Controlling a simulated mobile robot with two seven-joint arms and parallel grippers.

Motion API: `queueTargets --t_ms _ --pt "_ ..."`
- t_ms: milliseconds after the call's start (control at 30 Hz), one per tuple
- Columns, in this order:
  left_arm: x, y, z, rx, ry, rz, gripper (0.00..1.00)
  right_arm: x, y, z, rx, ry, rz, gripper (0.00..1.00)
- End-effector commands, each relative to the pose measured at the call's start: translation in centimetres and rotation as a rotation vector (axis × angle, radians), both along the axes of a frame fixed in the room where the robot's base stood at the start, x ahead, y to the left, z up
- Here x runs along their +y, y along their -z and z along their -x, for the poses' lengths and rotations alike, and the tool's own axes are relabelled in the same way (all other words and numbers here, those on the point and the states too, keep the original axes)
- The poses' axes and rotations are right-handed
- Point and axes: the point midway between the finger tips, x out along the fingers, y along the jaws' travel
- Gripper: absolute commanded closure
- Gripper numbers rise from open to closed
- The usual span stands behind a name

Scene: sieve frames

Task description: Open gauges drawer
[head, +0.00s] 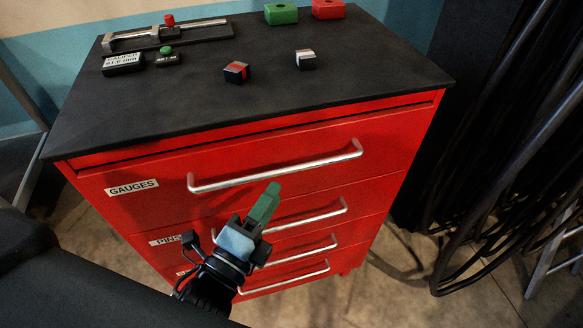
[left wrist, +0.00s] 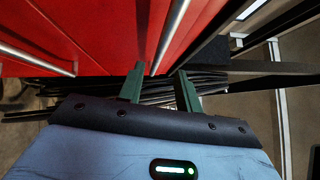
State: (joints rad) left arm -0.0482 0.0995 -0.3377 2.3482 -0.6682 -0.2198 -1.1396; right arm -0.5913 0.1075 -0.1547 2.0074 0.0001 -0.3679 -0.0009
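The red cabinet's top drawer (head: 250,150) carries the GAUGES label (head: 132,187) and looks closed, flush with the front. Its silver bar handle (head: 275,168) runs across the drawer face. My left gripper (head: 268,197) has green fingers and is in front of the cabinet, just below that handle in the head view. In the left wrist view its fingers (left wrist: 160,88) are apart with a gap between them, and nothing is visibly held. A silver handle bar (left wrist: 170,38) passes above the gap; I cannot tell which drawer it belongs to. My right gripper is not in view.
Lower drawers have similar handles, including the PINS drawer (head: 310,215). On the black top (head: 200,115) are a caliper-like tool (head: 165,38), small blocks, a green box (head: 281,13) and a red box (head: 328,9). Black cables (head: 500,150) hang at the right.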

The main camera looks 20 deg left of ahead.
Motion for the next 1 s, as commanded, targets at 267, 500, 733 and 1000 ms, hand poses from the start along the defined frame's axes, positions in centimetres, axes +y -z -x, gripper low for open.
queueTargets --t_ms 267,500,733,1000 --pt "-0.4 -0.4 -1.8 -0.002 0.001 0.003 0.66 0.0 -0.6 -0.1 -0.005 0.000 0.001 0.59" --pt "-1.1 -1.0 -5.2 -0.001 0.000 0.006 0.66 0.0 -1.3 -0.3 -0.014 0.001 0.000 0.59" --pt "-1.5 -1.0 -7.2 0.003 0.001 0.005 0.66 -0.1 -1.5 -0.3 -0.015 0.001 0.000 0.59" --pt "-1.5 -0.9 -7.6 0.005 0.000 0.006 0.66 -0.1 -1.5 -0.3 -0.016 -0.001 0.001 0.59"
